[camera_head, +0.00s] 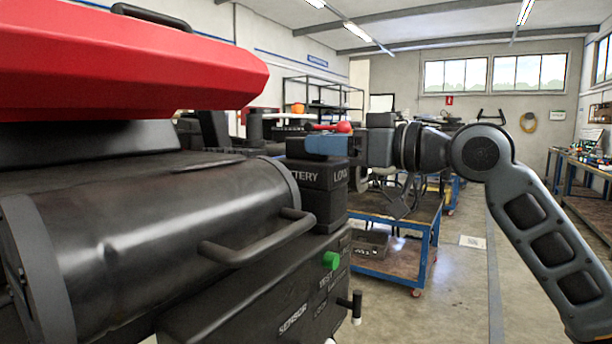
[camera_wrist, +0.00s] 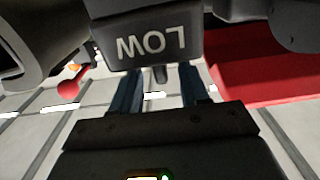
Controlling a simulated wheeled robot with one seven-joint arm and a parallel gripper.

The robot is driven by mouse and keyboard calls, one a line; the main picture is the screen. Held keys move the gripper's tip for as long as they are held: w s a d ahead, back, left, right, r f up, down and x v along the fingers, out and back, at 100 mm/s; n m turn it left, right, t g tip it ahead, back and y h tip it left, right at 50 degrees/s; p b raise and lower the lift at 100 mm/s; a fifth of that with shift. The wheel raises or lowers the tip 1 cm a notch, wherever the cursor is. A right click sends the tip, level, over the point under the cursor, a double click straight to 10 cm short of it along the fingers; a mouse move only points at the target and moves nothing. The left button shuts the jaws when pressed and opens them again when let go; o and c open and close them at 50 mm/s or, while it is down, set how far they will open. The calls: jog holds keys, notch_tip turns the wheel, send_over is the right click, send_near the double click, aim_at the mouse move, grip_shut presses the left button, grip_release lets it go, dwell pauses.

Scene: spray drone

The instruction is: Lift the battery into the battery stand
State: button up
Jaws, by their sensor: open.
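The battery (camera_head: 318,176) is a dark box marked "BATTERY" and "LOW", standing upright at the end of the drone's black body. My gripper (camera_head: 318,146) reaches in from the right, its blue fingers at the level of the battery's top. In the wrist view the "LOW" face (camera_wrist: 148,42) shows upside down, just beyond the fingertips. The two blue fingers (camera_wrist: 158,78) are apart, with a small dark peg (camera_wrist: 160,74) between them in the picture. Whether they touch the battery cannot be told. I cannot make out the battery stand for certain.
The drone's red shell (camera_head: 130,65) and black tank (camera_head: 180,215) with a handle (camera_head: 255,241) fill the left. A green button (camera_head: 331,260) sits below the battery. A red knob (camera_head: 344,127) shows behind my gripper. A blue-framed trolley (camera_head: 428,240) stands behind; floor at right is open.

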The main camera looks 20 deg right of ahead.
jog(key=shift+x, duration=1.45)
jog(key=shift+c, duration=0.2)
grip_shut()
jog(key=shift+r+p, duration=0.15)
jog(key=shift+p, duration=0.15)
